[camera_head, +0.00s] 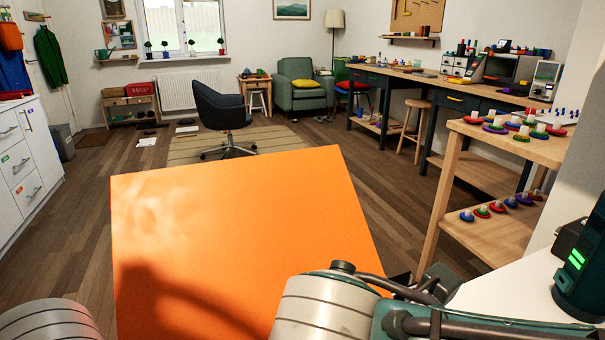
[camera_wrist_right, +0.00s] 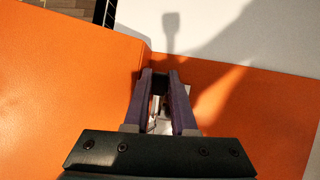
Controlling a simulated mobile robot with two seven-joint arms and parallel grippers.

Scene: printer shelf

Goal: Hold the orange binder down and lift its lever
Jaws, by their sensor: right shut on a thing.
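The orange binder lies open. In the head view its cover (camera_head: 230,230) stands up large in front of me and hides what is behind it. In the right wrist view the orange cover (camera_wrist_right: 70,80) is on the left and another orange panel (camera_wrist_right: 262,105) is on the right, meeting at a fold. My right gripper (camera_wrist_right: 159,80) is over this fold, its two purple fingers shut on a small dark part that looks like the lever. Shiny metal (camera_wrist_right: 160,118) shows between the fingers. My left gripper is not in view.
A pale surface (camera_wrist_right: 250,30) lies beyond the binder in the wrist view. On the right of the head view stand a wooden shelf (camera_head: 500,240) with coloured ring pieces and a dark device with green lights (camera_head: 582,260). A chair (camera_head: 222,108) stands on the floor beyond.

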